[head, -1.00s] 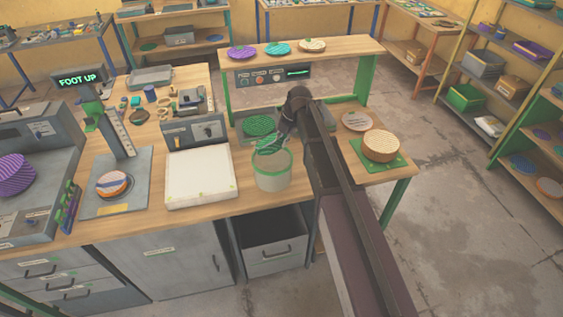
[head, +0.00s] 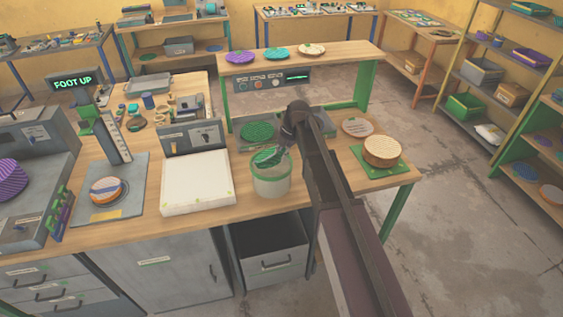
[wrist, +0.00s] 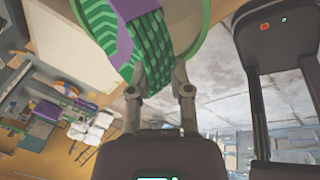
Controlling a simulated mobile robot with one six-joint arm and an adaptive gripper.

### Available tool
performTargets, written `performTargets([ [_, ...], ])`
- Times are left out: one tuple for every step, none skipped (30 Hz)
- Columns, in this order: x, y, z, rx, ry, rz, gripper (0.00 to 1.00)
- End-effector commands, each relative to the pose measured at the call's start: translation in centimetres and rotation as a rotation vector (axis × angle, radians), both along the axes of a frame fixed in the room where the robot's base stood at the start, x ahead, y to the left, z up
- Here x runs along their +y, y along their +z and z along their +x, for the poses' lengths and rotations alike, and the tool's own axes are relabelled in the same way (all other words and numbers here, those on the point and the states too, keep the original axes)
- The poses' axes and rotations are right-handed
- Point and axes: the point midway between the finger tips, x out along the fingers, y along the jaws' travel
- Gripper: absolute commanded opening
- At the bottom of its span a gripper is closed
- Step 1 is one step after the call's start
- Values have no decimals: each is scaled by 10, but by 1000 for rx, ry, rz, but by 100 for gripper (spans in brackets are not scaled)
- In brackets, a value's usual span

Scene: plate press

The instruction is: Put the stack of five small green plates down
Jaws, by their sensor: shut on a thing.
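The stack of small green plates (head: 268,157) is in my gripper (head: 279,151), at the mouth of a pale bucket with a green rim (head: 271,184). In the wrist view the ribbed green stack (wrist: 152,42) is tilted on edge, with a purple strip across it. My gripper's fingers (wrist: 160,72) are closed on its near edge. The bucket's pale wall (wrist: 192,32) shows beside the stack. I cannot tell whether the stack touches the bucket, and the bucket's inside is hidden.
A white slab (head: 198,181) lies left of the bucket. Behind stands a grey unit with a round green ribbed piece (head: 258,131). To the right, a tan round stack (head: 382,151) sits on a green mat (head: 363,160). An open drawer (head: 270,250) is below the bucket.

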Motion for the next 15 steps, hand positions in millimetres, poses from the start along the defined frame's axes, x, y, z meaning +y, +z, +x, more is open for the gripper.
performTargets([
  [0, -3, 0, 0, 0, 0, 0],
  [0, -4, 0, 0, 0, 0, 0],
  [0, -7, 0, 0, 0, 0, 0],
  [0, -9, 0, 0, 0, 0, 0],
  [0, -11, 0, 0, 0, 0, 0],
  [0, -15, 0, 0, -1, 0, 0],
  [0, -17, 0, 0, -1, 0, 0],
  [0, -20, 0, 0, -1, 0, 0],
  [-1, -23, 0, 0, -1, 0, 0],
  [-1, -26, 0, 0, -1, 0, 0],
  [-1, -28, 0, 0, -1, 0, 0],
  [-1, -31, 0, 0, -1, 0, 0],
  [-1, -33, 0, 0, -1, 0, 0],
  [-1, -34, 0, 0, -1, 0, 0],
  [-1, -36, 0, 0, -1, 0, 0],
])
